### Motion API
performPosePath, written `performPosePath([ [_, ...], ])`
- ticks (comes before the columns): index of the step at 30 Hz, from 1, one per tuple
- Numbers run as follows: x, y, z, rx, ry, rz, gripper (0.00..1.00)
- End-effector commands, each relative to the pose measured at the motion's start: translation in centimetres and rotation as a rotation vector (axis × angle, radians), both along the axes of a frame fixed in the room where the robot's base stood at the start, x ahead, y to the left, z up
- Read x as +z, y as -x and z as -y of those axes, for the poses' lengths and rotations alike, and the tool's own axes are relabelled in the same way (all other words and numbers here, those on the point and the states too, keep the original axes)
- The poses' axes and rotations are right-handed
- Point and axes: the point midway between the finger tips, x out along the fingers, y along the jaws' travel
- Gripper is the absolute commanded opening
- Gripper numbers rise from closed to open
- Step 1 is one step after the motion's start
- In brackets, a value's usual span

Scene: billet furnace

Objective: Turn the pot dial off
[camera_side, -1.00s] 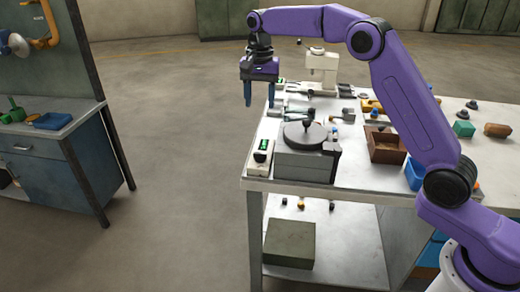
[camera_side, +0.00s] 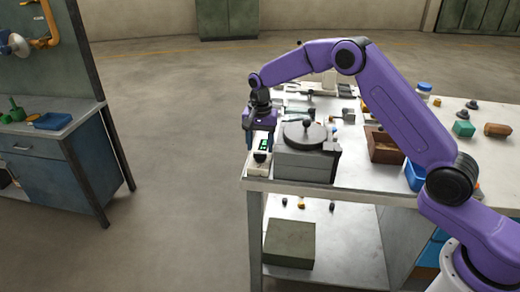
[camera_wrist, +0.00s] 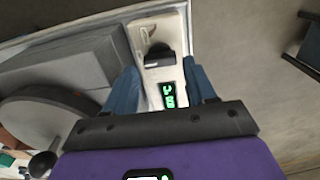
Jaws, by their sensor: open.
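The pot dial is a black knob (camera_side: 261,157) on the front end of a white control box (camera_side: 259,170) at the table's front left corner. In the wrist view the dial (camera_wrist: 159,54) sits on the pale box, ahead of the fingertips, and the green lit display (camera_wrist: 168,95) lies between my fingers. My gripper (camera_wrist: 165,82) is open with its blue fingers on either side of the box, not around the dial. In the side view my gripper (camera_side: 257,140) is low behind the dial. The grey pot (camera_side: 306,160) with a round lid (camera_side: 305,133) stands right of the box.
A brown bin (camera_side: 384,147) and a blue bin (camera_side: 415,177) stand right of the pot. Several tools lie behind it. The table's left edge runs close beside the control box, with open floor beyond.

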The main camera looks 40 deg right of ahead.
Motion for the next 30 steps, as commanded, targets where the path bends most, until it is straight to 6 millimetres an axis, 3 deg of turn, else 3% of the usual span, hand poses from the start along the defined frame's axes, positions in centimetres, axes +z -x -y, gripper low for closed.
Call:
performPosePath([
  [6, -2.1, 0.0, 0.0, 0.0, -0.001, 0.001, 0.55],
  [17, -2.5, 0.0, 0.0, 0.0, 0.0, 0.001, 0.55],
  [21, -2.5, 0.0, 0.0, 0.0, 0.0, 0.001, 0.14],
  [30, -2.4, 0.0, 0.0, 0.023, 0.001, 0.001, 0.14],
])
